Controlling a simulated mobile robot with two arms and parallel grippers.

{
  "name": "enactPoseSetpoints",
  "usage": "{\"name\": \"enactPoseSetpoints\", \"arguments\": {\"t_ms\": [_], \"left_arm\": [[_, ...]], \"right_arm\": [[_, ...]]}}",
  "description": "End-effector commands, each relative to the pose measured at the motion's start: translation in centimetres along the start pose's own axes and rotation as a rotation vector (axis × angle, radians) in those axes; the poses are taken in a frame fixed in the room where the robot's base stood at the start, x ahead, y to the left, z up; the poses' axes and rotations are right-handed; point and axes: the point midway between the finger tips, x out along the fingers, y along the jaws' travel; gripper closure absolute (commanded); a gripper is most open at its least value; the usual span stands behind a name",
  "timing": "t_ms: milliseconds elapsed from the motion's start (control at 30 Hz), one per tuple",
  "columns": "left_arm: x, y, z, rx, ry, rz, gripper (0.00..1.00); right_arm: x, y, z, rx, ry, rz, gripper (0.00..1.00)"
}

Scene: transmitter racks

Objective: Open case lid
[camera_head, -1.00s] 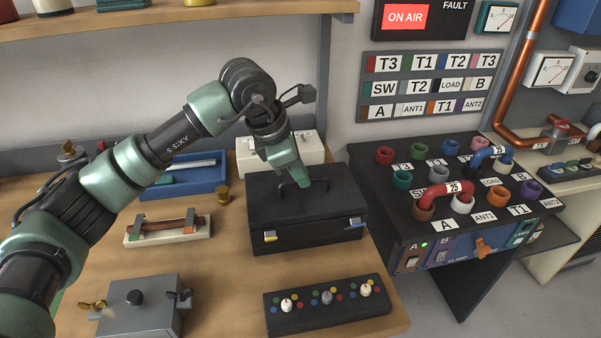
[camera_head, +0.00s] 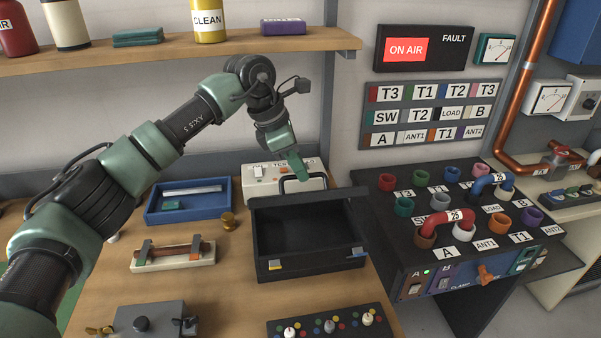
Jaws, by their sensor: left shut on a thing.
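The black case (camera_head: 308,262) stands on the wooden bench with its lid raised at the back, so its dark inside shows. A yellow latch and a blue latch are on its front. The lid's handle (camera_head: 303,178) stands up at the back of the case. My left gripper (camera_head: 300,176) points down at the handle and is shut on it; the fingertips are small and partly hidden. My right gripper is not in view.
A blue tray (camera_head: 190,208) and a brass knob (camera_head: 228,222) are to the left. A black panel with colored knobs (camera_head: 330,329) lies in front. The patch panel (camera_head: 450,248) is to the right.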

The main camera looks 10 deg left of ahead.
Motion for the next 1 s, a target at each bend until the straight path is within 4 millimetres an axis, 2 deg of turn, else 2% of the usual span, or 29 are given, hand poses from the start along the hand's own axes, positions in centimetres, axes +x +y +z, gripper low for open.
{"name": "enactPoseSetpoints", "arguments": {"t_ms": [533,567,600,633,1000], "left_arm": [[0.53,0.54,-0.63,-0.007,0.014,-0.001,1.0],[0.54,0.53,-0.64,-0.007,0.015,-0.001,0.84],[0.54,0.51,-0.62,-0.007,0.014,-0.002,0.73],[0.5,0.5,-0.58,-0.006,0.013,-0.002,0.68],[-0.21,0.5,-0.27,-0.003,0.006,0.0,0.68]], "right_arm": [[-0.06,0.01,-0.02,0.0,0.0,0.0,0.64],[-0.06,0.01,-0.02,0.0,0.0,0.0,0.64],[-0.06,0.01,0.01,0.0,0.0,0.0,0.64],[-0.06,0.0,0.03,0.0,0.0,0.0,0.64],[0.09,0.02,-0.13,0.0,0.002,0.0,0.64]]}}
